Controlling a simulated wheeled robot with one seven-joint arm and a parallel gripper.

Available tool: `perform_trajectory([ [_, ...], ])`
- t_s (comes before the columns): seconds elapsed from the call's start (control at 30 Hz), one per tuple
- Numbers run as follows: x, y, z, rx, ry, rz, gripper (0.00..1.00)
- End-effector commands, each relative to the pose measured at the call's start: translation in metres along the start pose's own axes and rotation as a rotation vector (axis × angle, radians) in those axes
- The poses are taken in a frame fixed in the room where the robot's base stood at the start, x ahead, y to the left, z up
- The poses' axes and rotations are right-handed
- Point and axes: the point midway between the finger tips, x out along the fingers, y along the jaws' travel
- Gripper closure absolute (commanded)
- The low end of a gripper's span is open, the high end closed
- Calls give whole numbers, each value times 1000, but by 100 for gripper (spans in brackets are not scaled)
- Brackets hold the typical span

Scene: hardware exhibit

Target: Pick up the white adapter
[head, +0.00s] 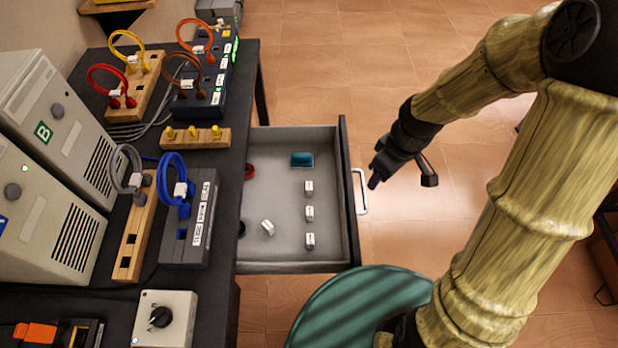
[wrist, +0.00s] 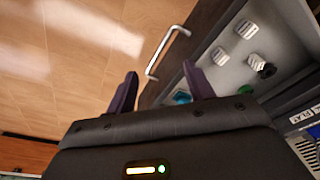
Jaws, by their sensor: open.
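Several small white adapters lie in the open grey drawer (head: 280,252). Three stand in a row near its right side: the upper one (head: 309,187), the middle one (head: 309,213) and the lower one (head: 310,240). Another white adapter (head: 267,228) lies tilted to their left. In the wrist view a white block (wrist: 246,28) and another (wrist: 219,55) show in the drawer. My gripper (head: 402,182) is open and empty, outside the drawer to the right of its handle. Its two fingers (wrist: 160,73) are apart in the wrist view, with nothing between them.
The drawer's metal handle (head: 361,191) sticks out close to my gripper. A teal box (head: 302,160) and a red ring-like thing (head: 249,171) also lie in the drawer. A black table (head: 255,75) with cables and devices stands left. A green round seat (head: 355,310) stands below the drawer.

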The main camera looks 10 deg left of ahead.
Motion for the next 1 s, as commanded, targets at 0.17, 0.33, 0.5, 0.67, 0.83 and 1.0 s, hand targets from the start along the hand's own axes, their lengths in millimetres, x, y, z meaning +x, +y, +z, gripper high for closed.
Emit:
perform_trajectory([
  [0.17, -14, -17, -56, -425, 79, -128, 47],
  [0.33, -20, -31, -95, -721, 188, -193, 47],
  [0.5, -20, -38, -108, -826, 234, -208, 47],
  [0.67, -18, -36, -107, -824, 234, -206, 47],
  [0.83, -16, -36, -106, -820, 233, -205, 47],
  [1.0, 4, -42, -109, -821, 232, -208, 47],
])
